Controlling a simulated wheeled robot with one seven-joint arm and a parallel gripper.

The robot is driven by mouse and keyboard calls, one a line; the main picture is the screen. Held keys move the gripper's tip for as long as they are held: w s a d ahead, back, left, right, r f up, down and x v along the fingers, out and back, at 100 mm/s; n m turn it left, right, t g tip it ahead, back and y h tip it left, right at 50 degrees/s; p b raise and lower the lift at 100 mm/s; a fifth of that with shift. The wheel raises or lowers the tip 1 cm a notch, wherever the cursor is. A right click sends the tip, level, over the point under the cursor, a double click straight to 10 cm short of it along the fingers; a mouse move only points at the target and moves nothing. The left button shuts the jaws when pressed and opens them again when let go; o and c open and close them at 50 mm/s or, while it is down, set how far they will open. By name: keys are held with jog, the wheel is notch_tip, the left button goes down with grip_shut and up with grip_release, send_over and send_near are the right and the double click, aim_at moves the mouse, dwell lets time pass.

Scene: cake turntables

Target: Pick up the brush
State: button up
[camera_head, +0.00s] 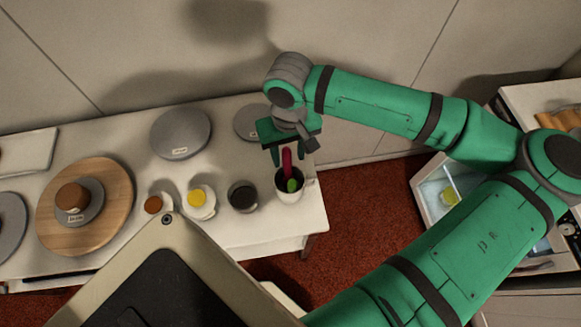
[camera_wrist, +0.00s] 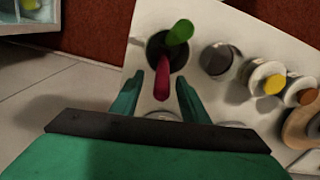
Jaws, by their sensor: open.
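A white cup (camera_head: 291,194) with a dark inside stands near the right end of the table. Two handled tools stick up from it, one magenta (camera_head: 287,162) and one green (camera_head: 292,185). Their lower ends are hidden in the cup, so I cannot tell which is the brush. In the wrist view the magenta handle (camera_wrist: 161,77) rises between my fingers, and the green handle (camera_wrist: 180,32) leans away beyond them. My gripper (camera_head: 287,158) is open above the cup, its fingers on either side of the magenta handle with gaps to both.
A dark-topped jar (camera_head: 242,196), a yellow-topped jar (camera_head: 197,197) and a brown-topped jar (camera_head: 153,204) stand left of the cup. Grey turntables (camera_head: 180,134) and a wooden round board (camera_head: 112,235) lie farther left. The wall is close behind the table.

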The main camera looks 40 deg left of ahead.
jog(key=shift+s+a+f, duration=0.15)
jog(key=shift+f, duration=0.35)
jog(key=shift+s+a+f, duration=0.1)
jog(key=shift+a+f, duration=0.05)
jog(key=shift+f, duration=0.35)
jog(key=shift+d, duration=0.15)
grip_shut()
